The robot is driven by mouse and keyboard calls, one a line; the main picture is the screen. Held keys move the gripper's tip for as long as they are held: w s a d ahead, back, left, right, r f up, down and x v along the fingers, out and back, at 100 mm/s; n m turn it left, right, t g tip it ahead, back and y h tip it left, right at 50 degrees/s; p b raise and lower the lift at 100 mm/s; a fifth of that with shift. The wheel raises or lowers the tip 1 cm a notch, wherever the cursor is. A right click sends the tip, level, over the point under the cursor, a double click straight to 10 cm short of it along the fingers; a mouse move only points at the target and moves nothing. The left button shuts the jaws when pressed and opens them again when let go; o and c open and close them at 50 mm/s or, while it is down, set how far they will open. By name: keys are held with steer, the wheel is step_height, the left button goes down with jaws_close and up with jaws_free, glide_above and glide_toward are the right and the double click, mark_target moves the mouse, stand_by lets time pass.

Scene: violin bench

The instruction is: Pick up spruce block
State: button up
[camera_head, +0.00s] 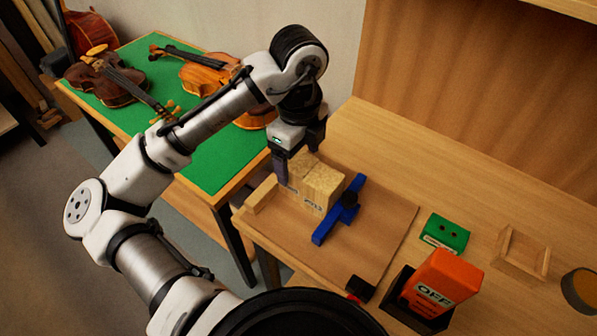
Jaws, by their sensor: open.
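Two pale wooden blocks with small labels stand side by side on the brown board of the bench. The left block (296,177) is partly hidden by my gripper, and the right block (322,188) stands against it. The labels are too small to read, so I cannot tell which is the spruce block. My gripper (299,160) points down over the left block with its fingers open. One finger shows at the left block's left side, and the other is behind its far edge. I cannot tell whether either finger touches it.
A blue bar clamp (325,228) lies right of the blocks, and a wooden strip (261,194) lies left. The brown board (385,225) is partly bare. A green box (446,232), orange OFF box (440,278) and wooden frame (521,251) stand right. Violins (112,82) lie on a green table.

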steer(key=shift+f, duration=1.15)
steer(key=c, duration=1.1)
steer(key=shift+c, duration=0.2)
steer(key=shift+r, duration=0.2)
